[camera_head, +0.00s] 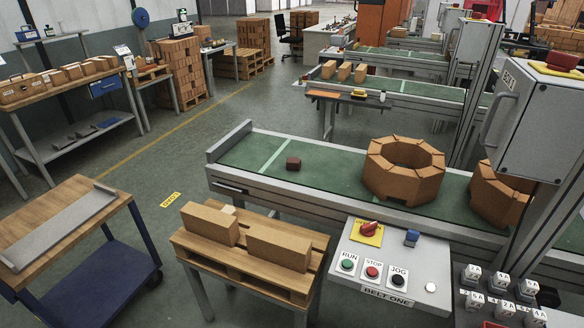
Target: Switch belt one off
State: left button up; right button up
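The control panel labelled BELT ONE (388,262) stands at the lower middle right, in front of the near belt. It bears a green RUN button (348,264), a red STOP button (372,272) and a black JOG button (396,282). Behind them is a red rotary knob (369,229) on a yellow plate. A blue knob (411,237) and a small white button (430,287) are to the right. The near green belt (330,170) carries a small dark red block (293,163) and rings of orange bricks (404,170). Neither gripper is in view.
A pallet-topped stand with two bricks (279,246) is left of the panel. A wood-topped cart (92,197) holds a grey plate (59,228). A grey cabinet (532,120) overhangs at right, above labelled white cubes (500,281). Open floor lies between cart and belt.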

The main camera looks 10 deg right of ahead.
aim_at(367, 230)
jog(key=i+l, duration=0.25)
jog(key=i, duration=0.15)
jog(key=i+l, duration=0.2)
jog(key=i, duration=0.2)
jog(key=u, duration=0.05)
